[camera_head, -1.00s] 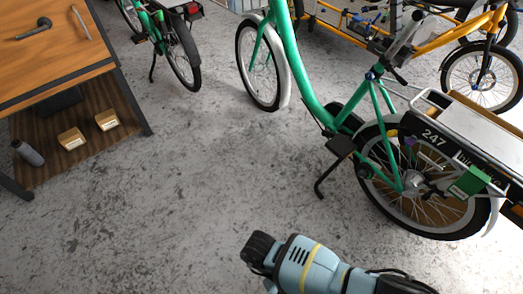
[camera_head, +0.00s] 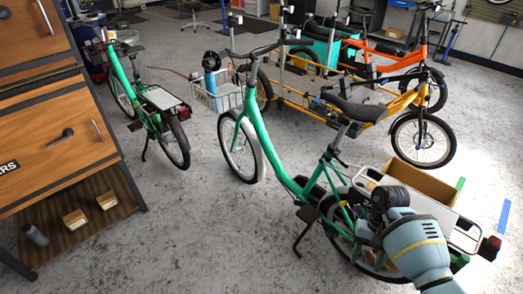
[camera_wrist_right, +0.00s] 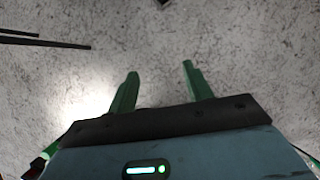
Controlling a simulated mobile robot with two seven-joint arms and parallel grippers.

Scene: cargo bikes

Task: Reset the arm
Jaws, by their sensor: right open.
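My right gripper (camera_wrist_right: 160,85) shows in the right wrist view as two green fingers spread apart, with only speckled grey floor between them. It holds nothing. In the head view my right arm (camera_head: 415,245) comes in from the lower right, its blue-grey shell and black joint in front of the rear of the near green bike (camera_head: 262,140). The arm hides part of that bike's rear wheel and rack; I cannot tell whether it touches them. The fingers are not clear in the head view. My left gripper is not in view.
A wooden drawer cabinet (camera_head: 60,150) stands at the left, with small boxes on its low shelf. Another green bike (camera_head: 135,85) stands beside it. An orange-yellow cargo bike (camera_head: 400,105) stands behind. An open cardboard box (camera_head: 425,185) is near my arm. Bare floor lies at lower middle.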

